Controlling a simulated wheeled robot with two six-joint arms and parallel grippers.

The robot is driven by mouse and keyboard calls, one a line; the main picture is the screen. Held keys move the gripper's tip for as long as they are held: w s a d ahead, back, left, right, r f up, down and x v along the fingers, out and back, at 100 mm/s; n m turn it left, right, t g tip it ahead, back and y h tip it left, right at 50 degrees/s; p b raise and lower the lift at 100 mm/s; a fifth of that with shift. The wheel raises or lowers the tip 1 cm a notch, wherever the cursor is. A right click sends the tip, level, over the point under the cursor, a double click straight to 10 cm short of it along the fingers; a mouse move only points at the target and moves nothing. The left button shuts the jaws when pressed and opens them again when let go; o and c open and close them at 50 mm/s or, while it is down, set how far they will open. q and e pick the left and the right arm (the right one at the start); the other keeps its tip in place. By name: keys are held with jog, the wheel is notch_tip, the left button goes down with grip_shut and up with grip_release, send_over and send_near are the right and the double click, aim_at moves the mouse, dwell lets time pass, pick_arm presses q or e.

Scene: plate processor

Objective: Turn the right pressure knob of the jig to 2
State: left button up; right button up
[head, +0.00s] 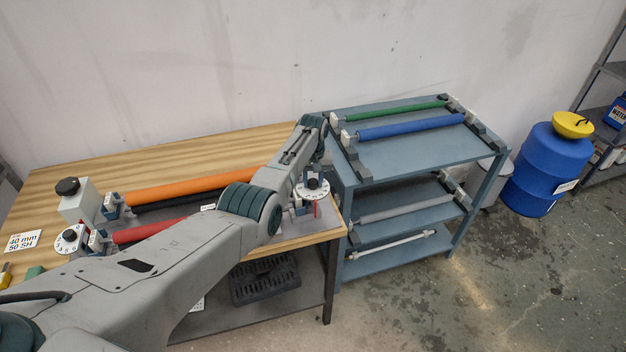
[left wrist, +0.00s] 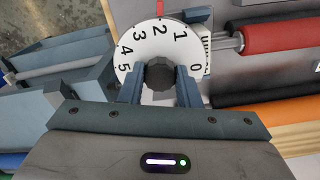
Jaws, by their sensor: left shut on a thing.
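The right pressure knob is a white dial (left wrist: 131,54) with black numbers 0 to 5 and a dark central grip (left wrist: 159,74). In the head view the dial (head: 313,190) sits at the right end of the jig, partly covered by my arm. My left gripper (left wrist: 160,80) is shut on the dark grip, one finger on each side. In the left wrist view, the red mark (left wrist: 160,8) above the dial lines up with the number 2, or very nearly. The left dial (head: 69,240) is at the jig's other end. My right gripper is not in view.
A blue-grey rack (head: 400,157) with several rollers stands close to the right of the dial. A blue barrel (head: 545,170) is farther right. The floor in front is clear.

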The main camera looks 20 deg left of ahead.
aim_at(313, 181)
pick_arm(q)
jog(key=o, duration=1)
jog(key=shift+r+b, duration=1.45)
jog(key=shift+r, duration=4)
